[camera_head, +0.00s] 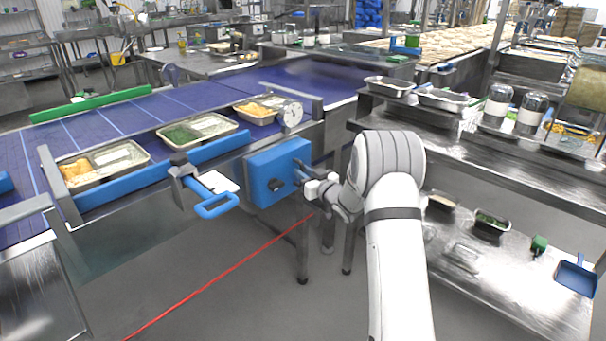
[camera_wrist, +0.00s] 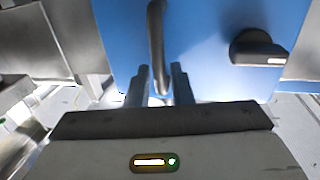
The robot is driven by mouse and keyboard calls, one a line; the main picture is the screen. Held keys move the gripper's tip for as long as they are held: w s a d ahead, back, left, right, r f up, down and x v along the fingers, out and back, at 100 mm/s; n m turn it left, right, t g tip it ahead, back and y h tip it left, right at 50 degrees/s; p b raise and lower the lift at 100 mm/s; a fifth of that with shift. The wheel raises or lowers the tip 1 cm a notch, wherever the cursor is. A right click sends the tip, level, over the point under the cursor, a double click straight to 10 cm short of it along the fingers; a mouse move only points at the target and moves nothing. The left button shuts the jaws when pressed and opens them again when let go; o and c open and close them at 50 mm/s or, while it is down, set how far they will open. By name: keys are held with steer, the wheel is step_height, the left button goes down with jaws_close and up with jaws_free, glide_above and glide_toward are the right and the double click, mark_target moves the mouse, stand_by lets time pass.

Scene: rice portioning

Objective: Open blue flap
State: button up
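The blue flap (camera_head: 268,178) is the front of a blue box beside the conveyor in the head view; it looks closed. It fills the upper part of the wrist view (camera_wrist: 205,30). A dark upright handle (camera_wrist: 156,35) stands on it, with a black knob (camera_wrist: 258,48) to its right. My gripper (camera_head: 303,172) is at the box's right part in the head view. In the wrist view its two fingers (camera_wrist: 160,76) stand apart, one on each side of the handle's lower end. Narrow gaps seem to show beside the handle; contact is unclear.
Food trays (camera_head: 222,120) sit on the blue conveyor (camera_head: 120,118) behind. A steel table (camera_head: 480,275) with trays is on the right. The floor in front is open.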

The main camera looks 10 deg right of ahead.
jaws_close()
steer(key=shift+a, duration=0.15)
